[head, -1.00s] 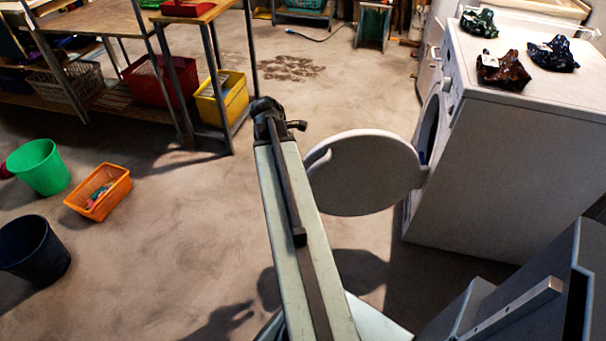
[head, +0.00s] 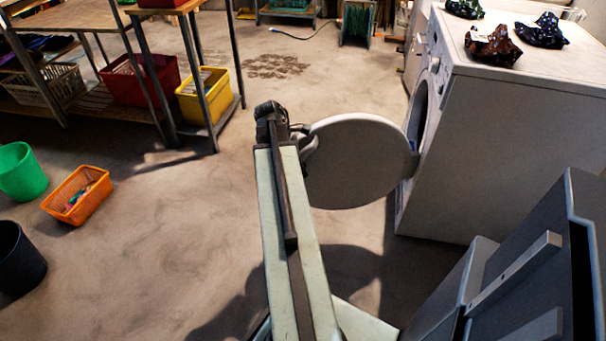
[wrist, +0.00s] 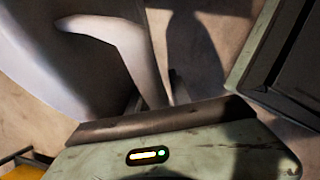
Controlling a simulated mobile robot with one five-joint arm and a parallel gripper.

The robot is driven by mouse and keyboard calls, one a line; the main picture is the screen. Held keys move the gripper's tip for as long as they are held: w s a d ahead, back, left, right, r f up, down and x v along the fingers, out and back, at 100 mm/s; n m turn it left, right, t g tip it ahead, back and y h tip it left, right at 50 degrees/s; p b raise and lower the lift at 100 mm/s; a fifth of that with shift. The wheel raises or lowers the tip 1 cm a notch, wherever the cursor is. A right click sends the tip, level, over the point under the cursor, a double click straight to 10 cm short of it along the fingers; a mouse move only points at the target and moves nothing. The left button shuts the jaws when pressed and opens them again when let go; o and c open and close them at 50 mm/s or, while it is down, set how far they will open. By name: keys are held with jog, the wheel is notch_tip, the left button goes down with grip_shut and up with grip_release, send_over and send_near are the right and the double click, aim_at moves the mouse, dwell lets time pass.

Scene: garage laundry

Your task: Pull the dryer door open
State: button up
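The white round dryer door (head: 358,162) stands swung wide open, out to the left from the white dryer (head: 510,130). The dark round opening of the dryer (head: 418,105) shows at its hinge side. My gripper (head: 300,132) is at the door's free left edge, mostly hidden behind my arm's end. In the wrist view the door (wrist: 50,60) fills the upper left, with its pale curved handle (wrist: 105,35) near my gripper (wrist: 155,95). A dark finger part shows beside the handle. I cannot tell whether it touches, or how far the fingers are apart.
Several dark crumpled cloths (head: 492,45) lie on the dryer. A grey cabinet-like unit (head: 520,270) is close at the lower right. A green bucket (head: 22,172), an orange basket (head: 75,198) and a dark bucket (head: 18,262) stand at left. The floor between is clear.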

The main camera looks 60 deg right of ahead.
grip_shut()
dwell(1.4)
